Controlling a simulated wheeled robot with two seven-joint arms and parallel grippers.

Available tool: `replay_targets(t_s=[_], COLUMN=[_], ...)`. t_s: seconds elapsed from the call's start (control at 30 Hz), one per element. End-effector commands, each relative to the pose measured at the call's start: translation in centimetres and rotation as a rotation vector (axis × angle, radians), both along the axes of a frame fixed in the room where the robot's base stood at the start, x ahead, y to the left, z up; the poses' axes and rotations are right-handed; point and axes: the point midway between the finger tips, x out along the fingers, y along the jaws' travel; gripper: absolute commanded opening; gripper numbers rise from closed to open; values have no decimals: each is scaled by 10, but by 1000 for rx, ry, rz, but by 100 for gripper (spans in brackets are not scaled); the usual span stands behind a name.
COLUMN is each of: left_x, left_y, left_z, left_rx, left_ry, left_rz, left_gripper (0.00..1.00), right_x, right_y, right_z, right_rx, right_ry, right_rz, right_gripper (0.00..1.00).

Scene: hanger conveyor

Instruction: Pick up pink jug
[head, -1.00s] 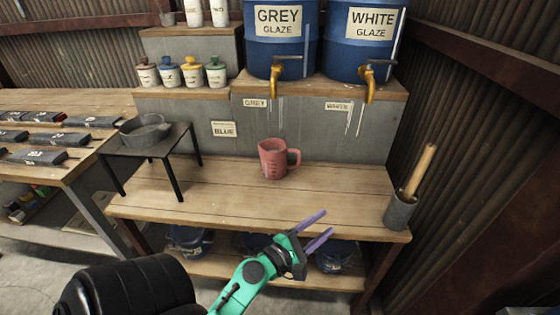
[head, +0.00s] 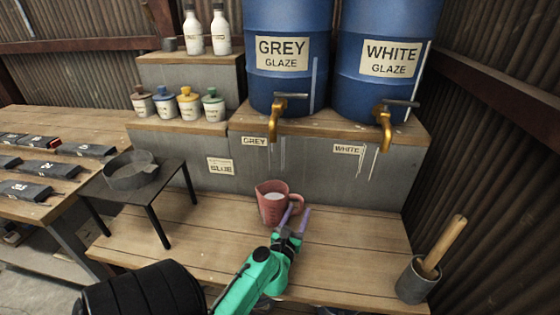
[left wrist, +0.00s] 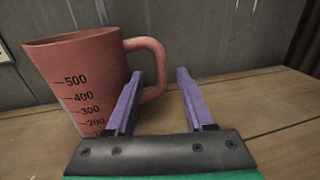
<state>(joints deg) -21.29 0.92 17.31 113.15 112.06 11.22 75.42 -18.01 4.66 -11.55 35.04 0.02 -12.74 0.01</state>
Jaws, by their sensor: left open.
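The pink jug (head: 271,203) stands upright on the wooden bench, with its handle to the right and measuring marks on its side. In the left wrist view the jug (left wrist: 78,80) fills the left part, and its handle (left wrist: 152,65) reaches toward the space ahead of my fingers. My left gripper (head: 296,218) is open, with purple fingers just right of the jug at its handle. In the left wrist view the open fingers (left wrist: 157,98) stand either side of a gap, the left finger close to the handle. I cannot tell whether they touch.
Blue grey-glaze (head: 287,55) and white-glaze barrels (head: 388,60) with brass taps stand on the ledge behind. A black stand with a grey bowl (head: 135,172) is at left. A grey pot with a wooden handle (head: 415,282) is at right. The bench between is clear.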

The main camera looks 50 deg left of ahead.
Motion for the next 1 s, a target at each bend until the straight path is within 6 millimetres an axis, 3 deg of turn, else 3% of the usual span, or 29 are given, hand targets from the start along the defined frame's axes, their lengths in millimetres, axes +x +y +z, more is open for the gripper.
replay_targets(t_s=[0.33,0.6,0.73,0.77,1.0], left_x=[52,58,58,58,58], left_y=[24,27,27,27,27], left_z=[1,0,0,0,0], left_rx=[1,0,0,0,0], left_ry=[0,2,1,1,1], left_rz=[-1,-2,-2,-2,-2], left_gripper=[53,53,4,0,0], right_x=[18,18,17,17,16], right_y=[0,0,0,0,2], right_z=[6,6,5,5,5], right_rx=[1,1,1,1,3], right_ry=[-29,-29,-28,-28,-27], right_rz=[-1,-2,-2,-2,-2], right_gripper=[0,0,0,0,0])
